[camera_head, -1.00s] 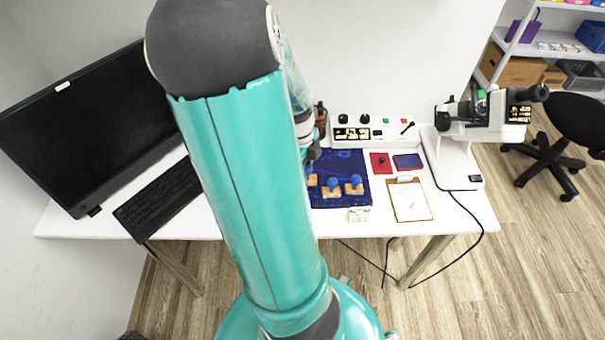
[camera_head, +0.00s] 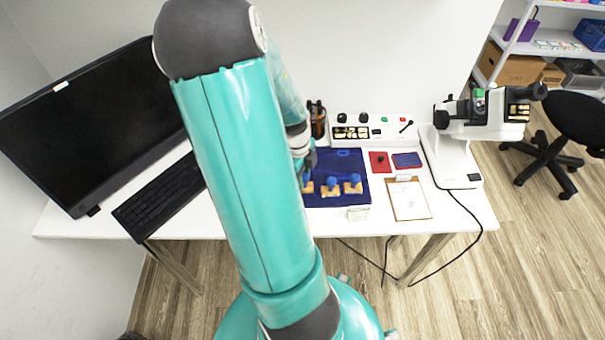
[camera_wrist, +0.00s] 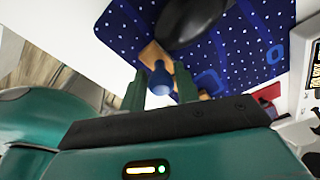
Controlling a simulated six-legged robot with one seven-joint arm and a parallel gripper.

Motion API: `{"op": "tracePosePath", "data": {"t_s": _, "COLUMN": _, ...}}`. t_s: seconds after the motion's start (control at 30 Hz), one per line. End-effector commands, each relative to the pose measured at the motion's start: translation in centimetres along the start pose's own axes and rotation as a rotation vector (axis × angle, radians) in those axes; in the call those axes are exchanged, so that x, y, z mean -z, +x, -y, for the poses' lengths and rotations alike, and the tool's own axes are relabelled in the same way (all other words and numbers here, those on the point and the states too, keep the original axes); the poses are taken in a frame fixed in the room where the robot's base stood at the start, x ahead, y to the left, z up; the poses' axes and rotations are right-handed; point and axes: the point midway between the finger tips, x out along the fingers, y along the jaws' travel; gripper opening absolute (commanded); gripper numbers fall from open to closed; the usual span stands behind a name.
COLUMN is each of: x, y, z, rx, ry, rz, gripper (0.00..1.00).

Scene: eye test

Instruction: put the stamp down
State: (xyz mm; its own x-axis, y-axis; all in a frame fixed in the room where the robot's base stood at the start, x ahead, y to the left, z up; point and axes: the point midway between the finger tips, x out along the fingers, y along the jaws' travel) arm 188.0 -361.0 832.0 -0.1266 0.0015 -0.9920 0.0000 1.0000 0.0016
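My gripper (camera_wrist: 160,88) points at the dark blue dotted mat (camera_wrist: 235,55). Its two green fingers are on either side of the blue handle of a stamp (camera_wrist: 159,80) and are shut on it. The stamp's wooden base shows past the fingertips. In the head view this stamp (camera_head: 308,187) is at the left side of the mat (camera_head: 345,162), partly hidden by my arm. I cannot tell whether its base touches the mat. Two more stamps with blue knobs, a middle stamp (camera_head: 331,184) and a right stamp (camera_head: 353,183), stand to its right.
A small pale box (camera_head: 358,213) lies at the mat's front edge. A red pad (camera_head: 380,162), a blue pad (camera_head: 407,160) and a clipboard (camera_head: 409,200) lie to the right. A control panel (camera_head: 372,130) stands behind, a keyboard (camera_head: 158,196) to the left.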

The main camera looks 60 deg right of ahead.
Motion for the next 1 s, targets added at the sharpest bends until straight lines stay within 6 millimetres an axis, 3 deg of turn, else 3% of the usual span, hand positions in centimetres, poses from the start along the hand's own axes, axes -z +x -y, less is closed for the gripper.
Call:
{"op": "tracePosePath", "data": {"t_s": 0.07, "x": 0.0, "y": 0.0, "z": 0.0, "rx": 0.0, "ry": 0.0, "rz": 0.0, "gripper": 0.47}}
{"op": "tracePosePath", "data": {"t_s": 0.47, "x": 0.1, "y": -0.6, "z": 0.1, "rx": 0.002, "ry": 0.0, "rz": 0.001, "gripper": 0.47}}
{"op": "tracePosePath", "data": {"t_s": 1.0, "x": 0.0, "y": -10.9, "z": 0.1, "rx": 0.004, "ry": -0.002, "rz": 0.004, "gripper": 0.47}}
